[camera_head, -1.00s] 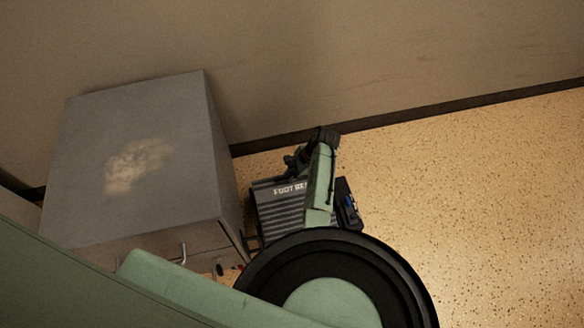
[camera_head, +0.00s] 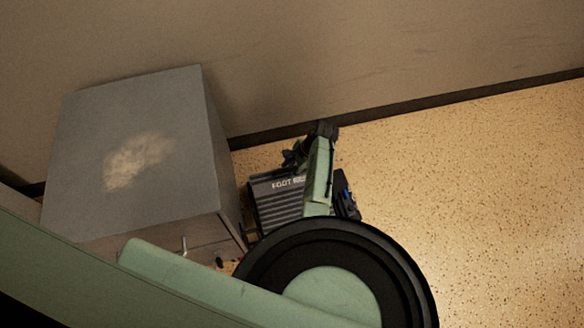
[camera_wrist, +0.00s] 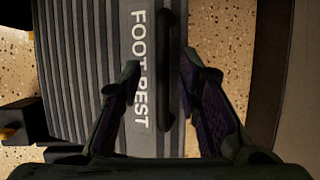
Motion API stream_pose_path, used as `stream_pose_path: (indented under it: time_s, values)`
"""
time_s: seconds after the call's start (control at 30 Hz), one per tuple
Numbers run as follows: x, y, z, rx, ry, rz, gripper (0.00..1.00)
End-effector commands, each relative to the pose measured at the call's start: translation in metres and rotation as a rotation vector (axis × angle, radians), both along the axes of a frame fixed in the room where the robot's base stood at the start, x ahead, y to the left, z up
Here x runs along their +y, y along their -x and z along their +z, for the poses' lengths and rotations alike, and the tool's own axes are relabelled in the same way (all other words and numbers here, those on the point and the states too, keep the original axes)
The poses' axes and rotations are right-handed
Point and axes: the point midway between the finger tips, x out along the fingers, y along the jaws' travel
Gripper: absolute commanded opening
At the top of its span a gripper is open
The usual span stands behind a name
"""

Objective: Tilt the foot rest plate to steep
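The foot rest plate (camera_head: 270,209) is dark grey and ribbed, with a white FOOT REST label, and is low by the wall in the head view. In the wrist view the ribbed plate (camera_wrist: 85,70) fills the left and middle. A dark rounded bar (camera_wrist: 168,75) runs along the plate beside the label. My gripper (camera_wrist: 160,66) is open, with one finger on each side of the bar. The bar lies between the fingers with gaps on both sides, and I cannot tell how far below the fingertips it is. In the head view my gripper (camera_head: 293,158) is at the plate's far edge, partly hidden.
A grey cabinet (camera_head: 130,150) stands close to the left of the foot rest. The wall (camera_head: 380,60) with its dark baseboard runs just behind. Speckled floor (camera_head: 460,190) to the right is clear. My arm covers part of the foot rest.

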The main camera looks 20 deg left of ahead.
Motion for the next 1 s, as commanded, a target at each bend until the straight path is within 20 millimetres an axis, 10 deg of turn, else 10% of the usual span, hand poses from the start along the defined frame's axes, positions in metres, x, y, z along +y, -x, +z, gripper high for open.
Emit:
stream_pose_path:
  time_s: [0.63,1.0]
  values:
    - [-0.041,-0.014,0.097,-0.003,0.0,-0.002,0.31]
    - [-0.047,-0.014,0.11,0.0,0.0,-0.001,0.31]
